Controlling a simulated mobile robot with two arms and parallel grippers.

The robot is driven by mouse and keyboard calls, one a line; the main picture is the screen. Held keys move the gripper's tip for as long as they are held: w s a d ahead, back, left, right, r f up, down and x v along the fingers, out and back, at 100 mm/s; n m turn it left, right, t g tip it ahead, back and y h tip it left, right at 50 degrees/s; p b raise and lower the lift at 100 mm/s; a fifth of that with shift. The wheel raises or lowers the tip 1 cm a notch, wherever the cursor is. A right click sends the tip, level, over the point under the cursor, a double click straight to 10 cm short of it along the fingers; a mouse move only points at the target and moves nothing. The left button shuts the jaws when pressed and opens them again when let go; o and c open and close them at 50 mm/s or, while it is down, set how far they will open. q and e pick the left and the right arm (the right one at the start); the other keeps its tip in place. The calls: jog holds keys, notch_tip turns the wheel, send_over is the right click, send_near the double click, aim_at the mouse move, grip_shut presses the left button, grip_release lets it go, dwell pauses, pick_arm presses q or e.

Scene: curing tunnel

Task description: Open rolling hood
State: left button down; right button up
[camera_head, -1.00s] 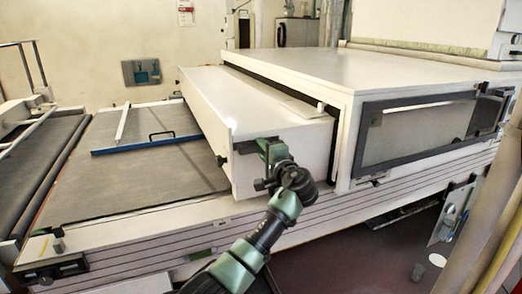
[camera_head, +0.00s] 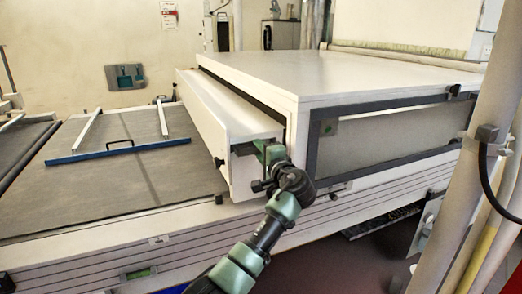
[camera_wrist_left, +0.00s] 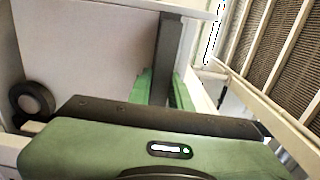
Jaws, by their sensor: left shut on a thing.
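The rolling hood (camera_head: 205,115) is a long white box-shaped cover over the grey conveyor bed. Its right part sits inside the larger white housing (camera_head: 340,75). My left gripper (camera_head: 270,151) is at the near end of the hood, shut on its dark handle bar (camera_head: 243,149). In the left wrist view the bar (camera_wrist_left: 171,45) stands between the green fingers of my left gripper (camera_wrist_left: 160,88), with the hood's white panel (camera_wrist_left: 90,45) beside it. The fingertips' contact is partly hidden. My right gripper is not in view.
The grey bed (camera_head: 110,185) left of the hood is exposed, with a blue bar frame (camera_head: 115,152) lying on it. The housing has a dark-framed side window (camera_head: 390,140). Thick pipes (camera_head: 470,170) stand close at the right.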

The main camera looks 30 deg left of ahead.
pick_arm(q)
jog(key=shift+f, duration=0.25)
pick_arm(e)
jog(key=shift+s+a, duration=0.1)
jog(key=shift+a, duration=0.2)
pick_arm(q)
jog(key=c, duration=1.3)
grip_release()
jog(key=shift+s+r, duration=0.1)
jog(key=shift+r, duration=0.05)
jog(key=shift+d, duration=0.1)
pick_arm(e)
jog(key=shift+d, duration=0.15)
pick_arm(q)
jog(key=b+v, duration=0.1)
jog(key=v, duration=0.6)
jog(key=shift+s+d, duration=0.25)
jog(key=shift+d, duration=0.05)
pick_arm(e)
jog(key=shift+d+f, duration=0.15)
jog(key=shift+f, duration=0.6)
